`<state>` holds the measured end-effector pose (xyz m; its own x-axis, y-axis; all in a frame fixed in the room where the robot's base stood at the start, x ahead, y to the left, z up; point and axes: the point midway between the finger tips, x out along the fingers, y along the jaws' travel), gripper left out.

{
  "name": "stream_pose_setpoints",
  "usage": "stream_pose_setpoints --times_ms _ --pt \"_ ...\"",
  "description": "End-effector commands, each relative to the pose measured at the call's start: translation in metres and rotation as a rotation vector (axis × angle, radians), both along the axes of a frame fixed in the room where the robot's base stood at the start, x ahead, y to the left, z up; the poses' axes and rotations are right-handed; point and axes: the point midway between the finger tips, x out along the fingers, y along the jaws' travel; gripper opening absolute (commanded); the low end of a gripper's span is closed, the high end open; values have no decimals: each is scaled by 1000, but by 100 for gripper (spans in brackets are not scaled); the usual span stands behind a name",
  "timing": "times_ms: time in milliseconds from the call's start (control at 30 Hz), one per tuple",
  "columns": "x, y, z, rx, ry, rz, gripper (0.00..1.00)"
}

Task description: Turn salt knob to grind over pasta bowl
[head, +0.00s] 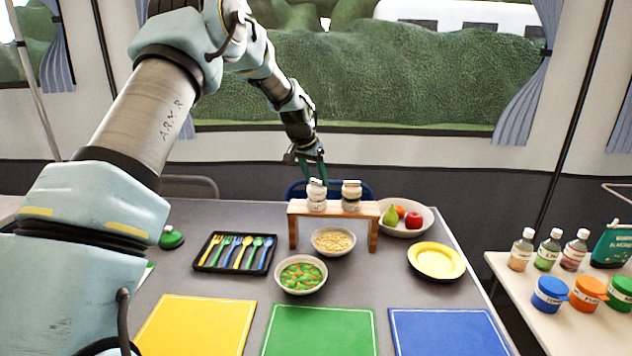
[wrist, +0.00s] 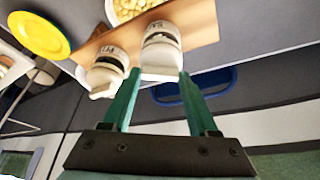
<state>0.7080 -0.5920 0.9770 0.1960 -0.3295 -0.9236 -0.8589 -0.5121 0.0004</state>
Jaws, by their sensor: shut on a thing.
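Two white grinders stand upright side by side on a wooden stand (head: 293,232). My gripper (head: 314,180) reaches down from above and behind and is shut on the knob (wrist: 161,73) of the left grinder (head: 317,203). In the wrist view, which is turned over, the green fingers (wrist: 155,85) lie on either side of this knob, below the grinder's body (wrist: 161,38). The other grinder (head: 351,204) stands free to its right and also shows in the wrist view (wrist: 107,66). The labels are too small to read surely. The pasta bowl (head: 333,241) sits under the stand's shelf.
A bowl of vegetables (head: 300,274) stands in front, with a cutlery tray (head: 206,265) at left. A fruit bowl (head: 425,215) and a yellow plate (head: 437,261) are at right. Yellow, green and blue mats (head: 318,330) line the front. A blue chair (head: 296,190) stands behind.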

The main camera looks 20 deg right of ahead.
Motion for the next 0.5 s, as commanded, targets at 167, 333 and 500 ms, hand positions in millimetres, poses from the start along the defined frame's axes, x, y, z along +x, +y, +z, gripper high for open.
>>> stream_pose_setpoints --times_ms 167,333,500 --pt "3 2 -1 -3 1 -164 4" --pt "4 2 0 -2 1 -327 4" --pt "5 2 0 -1 2 -475 4"
